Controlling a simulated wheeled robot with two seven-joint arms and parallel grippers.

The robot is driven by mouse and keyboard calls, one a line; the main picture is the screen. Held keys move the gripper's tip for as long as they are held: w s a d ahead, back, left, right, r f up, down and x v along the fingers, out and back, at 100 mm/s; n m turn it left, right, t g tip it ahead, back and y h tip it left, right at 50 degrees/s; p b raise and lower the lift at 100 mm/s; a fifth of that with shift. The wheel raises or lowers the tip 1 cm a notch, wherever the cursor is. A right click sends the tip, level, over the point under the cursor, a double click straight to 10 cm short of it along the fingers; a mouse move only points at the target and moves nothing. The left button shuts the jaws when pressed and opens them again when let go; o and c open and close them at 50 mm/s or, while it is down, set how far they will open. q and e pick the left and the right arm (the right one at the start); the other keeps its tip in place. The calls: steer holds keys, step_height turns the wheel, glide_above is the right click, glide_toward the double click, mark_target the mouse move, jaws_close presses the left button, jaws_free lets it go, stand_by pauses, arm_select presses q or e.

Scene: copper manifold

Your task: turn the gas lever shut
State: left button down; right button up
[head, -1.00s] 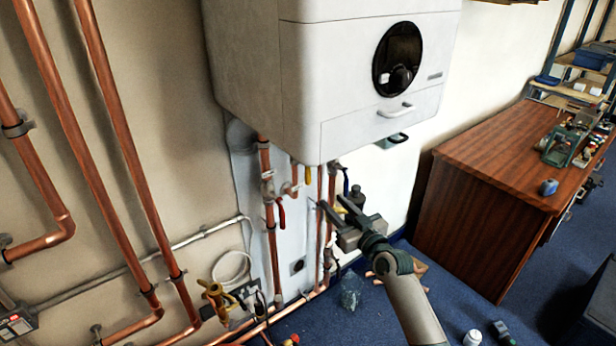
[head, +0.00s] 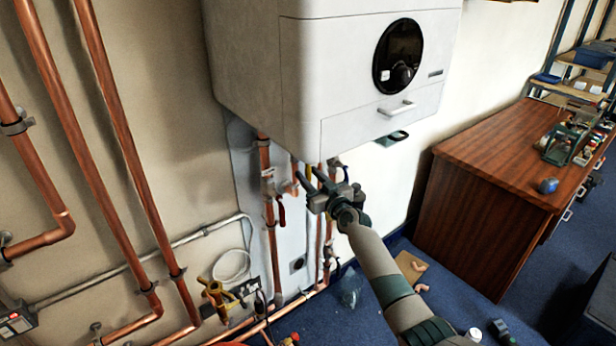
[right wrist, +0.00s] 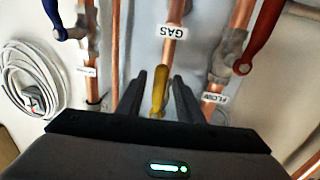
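The yellow gas lever (right wrist: 160,92) hangs in front of the copper pipe with the GAS label (right wrist: 172,32) in the right wrist view. My right gripper (right wrist: 157,85) is open, with one dark finger on each side of the lever. Narrow gaps seem to show between the lever and the fingers, so it does not look clamped. In the head view my right gripper (head: 310,178) is below the boiler, in front of the pipes, and largely hides the lever. My left gripper is not in view.
A red lever (right wrist: 262,35) on the FLOW pipe is close on the right, and a blue lever (right wrist: 52,18) is at upper left. The white boiler (head: 350,80) hangs just above my gripper. A wooden desk (head: 500,180) stands to the right.

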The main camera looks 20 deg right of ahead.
steer(key=shift+w, duration=0.55)
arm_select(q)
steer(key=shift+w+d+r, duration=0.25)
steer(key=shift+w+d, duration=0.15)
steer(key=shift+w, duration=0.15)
arm_select(e)
steer(key=shift+a, duration=0.1)
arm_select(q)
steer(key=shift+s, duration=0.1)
arm_select(e)
steer(key=shift+c, duration=0.6)
jaws_close()
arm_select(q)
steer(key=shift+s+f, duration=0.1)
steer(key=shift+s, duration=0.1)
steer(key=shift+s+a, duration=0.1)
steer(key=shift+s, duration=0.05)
